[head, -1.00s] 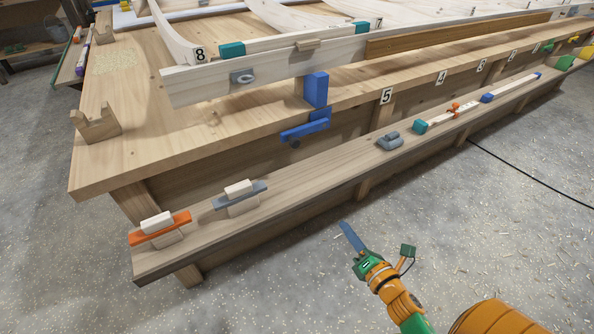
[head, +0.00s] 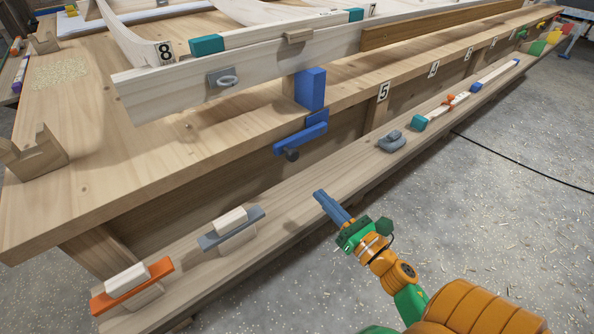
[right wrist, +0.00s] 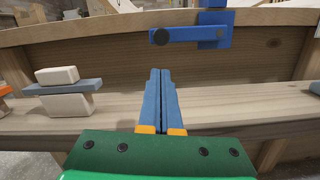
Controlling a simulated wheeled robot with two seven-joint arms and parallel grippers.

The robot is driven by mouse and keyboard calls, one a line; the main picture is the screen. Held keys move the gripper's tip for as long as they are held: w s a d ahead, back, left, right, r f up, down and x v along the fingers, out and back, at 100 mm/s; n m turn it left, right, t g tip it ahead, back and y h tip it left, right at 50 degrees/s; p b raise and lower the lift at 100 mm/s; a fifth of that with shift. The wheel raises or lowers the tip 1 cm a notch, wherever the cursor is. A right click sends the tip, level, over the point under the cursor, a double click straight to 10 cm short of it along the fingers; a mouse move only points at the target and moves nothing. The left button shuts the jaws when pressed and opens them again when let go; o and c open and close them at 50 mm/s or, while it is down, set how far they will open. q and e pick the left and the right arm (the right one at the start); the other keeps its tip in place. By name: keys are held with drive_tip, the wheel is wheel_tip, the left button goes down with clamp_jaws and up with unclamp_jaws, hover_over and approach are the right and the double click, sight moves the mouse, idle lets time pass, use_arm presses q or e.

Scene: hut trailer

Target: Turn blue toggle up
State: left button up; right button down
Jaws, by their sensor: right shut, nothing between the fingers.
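The blue toggle (head: 300,138) is a bar fixed on the front edge of the workbench, under a blue block (head: 310,89). Its bar runs down to the left to a dark round knob at its end. In the right wrist view the toggle (right wrist: 190,34) lies nearly level, with the knob at its left end. My right gripper (head: 324,196) is shut and empty. It is in front of and below the toggle, near the lower shelf, apart from it. My left gripper is not in view.
The floor at right is mostly clear.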

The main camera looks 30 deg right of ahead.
drive_tip(key=w, duration=0.6)
drive_tip(key=w+r, duration=0.1)
drive_tip(key=w, duration=0.2)
drive_tip(key=shift+w+a, duration=0.3)
drive_tip(key=shift+r, duration=0.1)
wheel_tip(320, 180, up, 10)
drive_tip(key=m+h+p, duration=0.1)
drive_tip(key=m+p, duration=0.7)
drive_tip(key=p, duration=0.4)
use_arm(q)
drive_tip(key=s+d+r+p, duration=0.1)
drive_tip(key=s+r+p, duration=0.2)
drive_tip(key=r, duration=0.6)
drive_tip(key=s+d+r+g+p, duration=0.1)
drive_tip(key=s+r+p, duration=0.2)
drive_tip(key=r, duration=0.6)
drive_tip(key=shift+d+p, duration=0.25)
drive_tip(key=shift+p, duration=0.75)
use_arm(e)
drive_tip(key=d+r+m+g+h, duration=0.1)
drive_tip(key=d+r+m, duration=0.5)
drive_tip(key=d+m, duration=0.4)
drive_tip(key=shift+w+d+r, duration=0.15)
drive_tip(key=shift+w, duration=0.25)
